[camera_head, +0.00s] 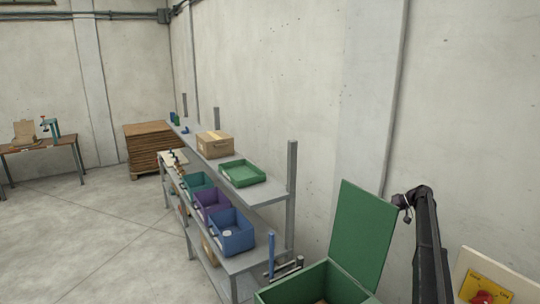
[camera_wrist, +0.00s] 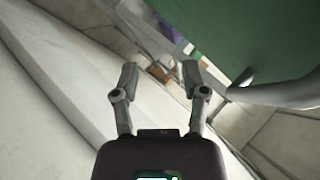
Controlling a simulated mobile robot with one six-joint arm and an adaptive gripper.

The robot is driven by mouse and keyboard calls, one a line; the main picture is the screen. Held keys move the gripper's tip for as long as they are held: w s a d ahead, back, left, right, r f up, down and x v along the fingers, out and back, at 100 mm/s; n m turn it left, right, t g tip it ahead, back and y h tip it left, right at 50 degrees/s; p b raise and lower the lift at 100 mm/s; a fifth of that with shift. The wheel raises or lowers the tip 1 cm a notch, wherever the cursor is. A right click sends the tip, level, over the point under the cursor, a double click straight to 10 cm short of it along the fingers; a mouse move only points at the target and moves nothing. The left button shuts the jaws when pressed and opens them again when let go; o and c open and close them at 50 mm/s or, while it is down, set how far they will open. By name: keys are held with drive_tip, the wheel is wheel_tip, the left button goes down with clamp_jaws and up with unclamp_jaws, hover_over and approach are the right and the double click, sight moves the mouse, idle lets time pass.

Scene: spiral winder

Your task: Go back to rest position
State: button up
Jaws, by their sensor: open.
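My gripper (camera_wrist: 160,77) shows in the wrist view with its two fingers spread apart and nothing between them. It is open and empty. A green panel (camera_wrist: 250,35) fills the upper right of the wrist view, close to the right finger. In the head view my dark arm stands upright at the right, beside the raised green lid (camera_head: 362,235) of a green box (camera_head: 318,286). The gripper's fingers cannot be made out clearly in the head view.
A grey shelf rack (camera_head: 270,195) along the wall holds a cardboard box (camera_head: 215,144), a green tray (camera_head: 242,173) and blue (camera_head: 232,235) and purple bins (camera_head: 210,205). A panel with a red knob (camera_head: 484,297) is at lower right. The floor at left (camera_head: 100,240) is clear.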

drive_tip(key=s+d+f+m+h+b, duration=0.2)
drive_tip(key=s+f+m+h+b, duration=0.2)
drive_tip(key=s+f+h+b, duration=0.65)
drive_tip(key=s+d+f+m+h+b, duration=0.1)
drive_tip(key=s+f+m+h+b, duration=0.25)
drive_tip(key=s+f+b, duration=0.8)
drive_tip(key=s+a+f+n+p, duration=0.1)
drive_tip(key=s+a, duration=0.2)
drive_tip(key=a, duration=0.4)
drive_tip(key=s+a+f+y+p, duration=0.1)
drive_tip(key=s+a+f, duration=0.1)
drive_tip(key=s+a, duration=0.2)
drive_tip(key=s+a+f+n+g+y+p, duration=0.1)
drive_tip(key=s+a, duration=0.3)
drive_tip(key=a, duration=0.6)
drive_tip(key=shift+a+f+n+p, duration=0.15)
drive_tip(key=shift+f+n+p, duration=0.2)
drive_tip(key=shift+p, duration=0.1)
drive_tip(key=s+a+n+g, duration=0.1)
drive_tip(key=s+a, duration=0.3)
drive_tip(key=s, duration=0.1)
drive_tip(key=s+a+n+g+y, duration=0.1)
drive_tip(key=s+a, duration=0.4)
drive_tip(key=s+a+n+p, duration=0.1)
drive_tip(key=s+a, duration=0.3)
drive_tip(key=s, duration=0.1)
drive_tip(key=shift+s+a+r+g+y, duration=0.2)
drive_tip(key=shift+s+r+g+y, duration=0.1)
drive_tip(key=shift+s+g, duration=0.1)
drive_tip(key=shift+w, duration=0.1)
